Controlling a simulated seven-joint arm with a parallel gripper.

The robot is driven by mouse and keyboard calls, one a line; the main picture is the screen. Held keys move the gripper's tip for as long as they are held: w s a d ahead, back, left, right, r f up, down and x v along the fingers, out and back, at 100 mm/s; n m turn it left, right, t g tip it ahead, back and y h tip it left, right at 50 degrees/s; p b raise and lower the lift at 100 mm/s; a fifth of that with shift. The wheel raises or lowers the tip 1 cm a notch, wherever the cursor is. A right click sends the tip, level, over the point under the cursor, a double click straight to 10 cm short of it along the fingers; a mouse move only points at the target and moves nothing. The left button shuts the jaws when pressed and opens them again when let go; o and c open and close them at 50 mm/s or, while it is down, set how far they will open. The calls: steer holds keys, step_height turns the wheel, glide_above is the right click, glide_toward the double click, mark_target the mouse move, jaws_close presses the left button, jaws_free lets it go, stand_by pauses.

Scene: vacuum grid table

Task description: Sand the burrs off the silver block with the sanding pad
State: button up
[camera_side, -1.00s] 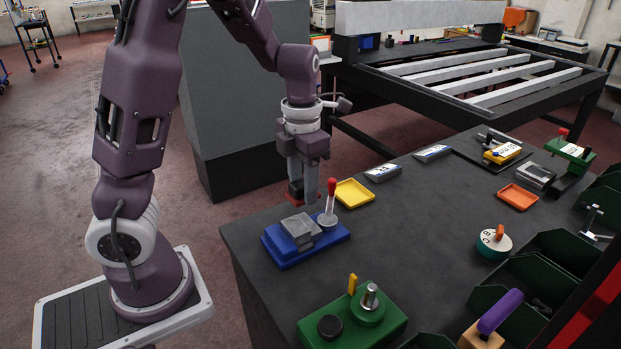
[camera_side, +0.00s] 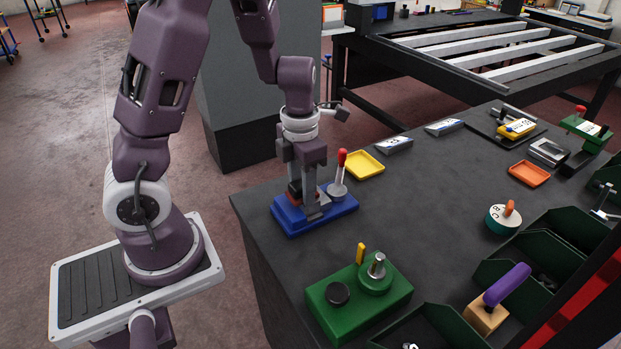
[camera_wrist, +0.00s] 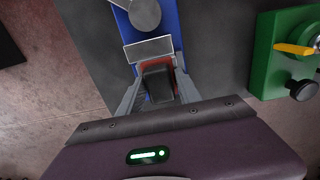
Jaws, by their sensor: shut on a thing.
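The silver block (camera_wrist: 149,49) sits on the blue fixture (camera_side: 288,226), which has a red-knobbed lever (camera_side: 342,160) on its right. In the side view the block (camera_side: 322,208) is mostly hidden by my fingers. My gripper (camera_side: 308,208) points down over the fixture's left part, shut on the sanding pad (camera_side: 293,188), which is red and black. In the wrist view the pad (camera_wrist: 158,84) is between my fingers, right at the block's near edge. I cannot tell whether they touch. Burrs are too small to see.
A green fixture (camera_side: 325,305) with a black knob and yellow tab stands in front. A yellow tray (camera_side: 364,165) lies behind, and an orange tray (camera_side: 529,174) to the right. A purple-handled wooden tool (camera_side: 490,308) and green bins (camera_side: 560,250) line the right. The middle tabletop is clear.

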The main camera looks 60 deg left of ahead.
steer(key=shift+s, duration=0.45)
steer(key=shift+w, duration=1.95)
step_height(320, 180, up, 8)
steer(key=shift+s+r, duration=0.15)
